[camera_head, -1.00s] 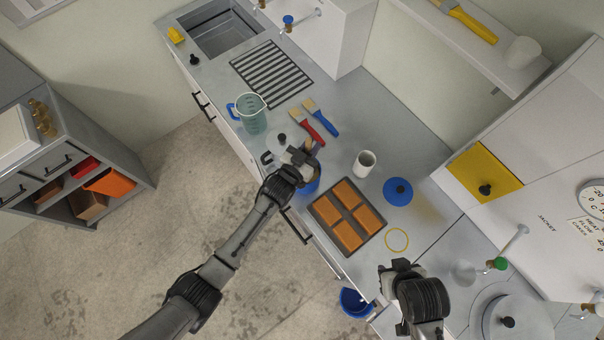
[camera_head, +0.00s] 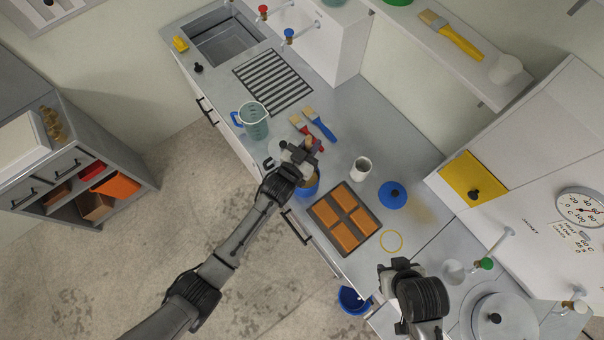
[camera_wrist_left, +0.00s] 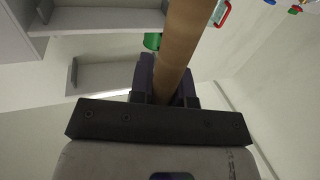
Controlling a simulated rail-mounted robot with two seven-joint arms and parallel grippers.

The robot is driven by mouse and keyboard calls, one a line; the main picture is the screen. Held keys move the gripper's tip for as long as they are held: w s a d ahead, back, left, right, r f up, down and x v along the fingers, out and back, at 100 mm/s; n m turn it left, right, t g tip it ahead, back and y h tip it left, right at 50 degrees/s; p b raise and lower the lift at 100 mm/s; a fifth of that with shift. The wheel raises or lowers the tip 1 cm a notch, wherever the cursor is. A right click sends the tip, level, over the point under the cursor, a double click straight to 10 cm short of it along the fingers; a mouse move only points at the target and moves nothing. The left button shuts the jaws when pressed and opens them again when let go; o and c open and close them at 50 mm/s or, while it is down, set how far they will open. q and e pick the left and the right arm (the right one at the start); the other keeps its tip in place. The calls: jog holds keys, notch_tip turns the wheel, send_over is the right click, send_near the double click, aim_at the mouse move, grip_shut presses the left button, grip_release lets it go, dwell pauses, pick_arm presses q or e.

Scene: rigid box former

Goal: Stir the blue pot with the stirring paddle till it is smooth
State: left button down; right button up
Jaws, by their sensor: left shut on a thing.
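The blue pot (camera_head: 310,187) stands near the front edge of the counter in the head view, mostly hidden under my left wrist. My left gripper (camera_head: 303,152) is above the pot and shut on the stirring paddle. The paddle's brown wooden handle (camera_wrist_left: 186,40) runs up between the fingers in the left wrist view. The paddle's lower end is hidden, so I cannot see the contents of the pot or how smooth they are. My right gripper (camera_head: 398,268) is over the counter at lower right, and its fingers do not show clearly.
A tray of orange blocks (camera_head: 374,224) lies right of the pot, with a white cup (camera_head: 361,168) and blue lid (camera_head: 393,195) behind. A blue bucket (camera_head: 352,301) stands below the counter.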

jog(key=shift+d, duration=0.1)
dwell(0.5)
notch_tip(320, 180, up, 3)
jog(key=p, duration=0.3)
jog(key=shift+r, duration=0.1)
dwell(0.4)
